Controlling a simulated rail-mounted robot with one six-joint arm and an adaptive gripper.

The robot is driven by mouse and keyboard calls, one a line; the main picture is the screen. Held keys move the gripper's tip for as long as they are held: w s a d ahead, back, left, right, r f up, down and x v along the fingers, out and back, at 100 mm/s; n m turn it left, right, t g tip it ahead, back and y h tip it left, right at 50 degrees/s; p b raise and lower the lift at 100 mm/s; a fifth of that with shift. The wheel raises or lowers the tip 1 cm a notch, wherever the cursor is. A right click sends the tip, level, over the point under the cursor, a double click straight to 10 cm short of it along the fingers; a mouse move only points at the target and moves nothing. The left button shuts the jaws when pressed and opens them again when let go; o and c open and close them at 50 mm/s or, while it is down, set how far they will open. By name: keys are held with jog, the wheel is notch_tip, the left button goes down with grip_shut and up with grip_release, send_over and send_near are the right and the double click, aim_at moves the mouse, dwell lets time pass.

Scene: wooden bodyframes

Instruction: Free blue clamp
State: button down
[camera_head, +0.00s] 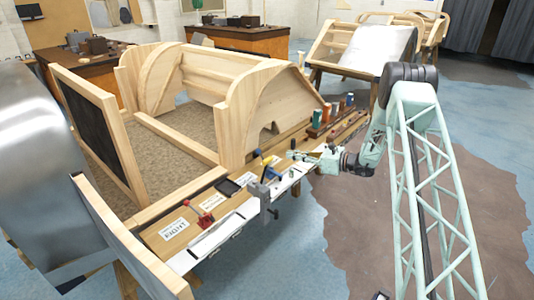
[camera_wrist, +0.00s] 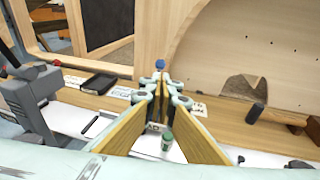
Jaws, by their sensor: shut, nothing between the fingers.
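A small blue part (camera_head: 257,153), probably the blue clamp, shows beside a yellow piece near the arched wooden panel. In the wrist view a blue knob (camera_wrist: 160,64) stands just beyond my fingertips; the rest of it is hidden behind them. My gripper (camera_head: 291,154) is over the bench's front edge, close to the right of the blue part. In the wrist view its two tan-padded fingers (camera_wrist: 161,82) meet at the tips with nothing held. Whether they touch the blue part I cannot tell.
A grey clamp or vise (camera_head: 264,194) stands at the bench edge and at left in the wrist view (camera_wrist: 35,98). A red clamp (camera_head: 205,219), a black tray (camera_head: 229,187) and paper labels lie along the bench. Several bottles (camera_head: 325,113) stand at its right end. A green object (camera_wrist: 167,140) shows below my fingers.

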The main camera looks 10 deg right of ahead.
dwell(0.4)
jog(key=b+x, duration=0.1)
jog(key=x, duration=1.3)
jog(key=shift+b, duration=0.4)
jog(key=shift+w, duration=0.15)
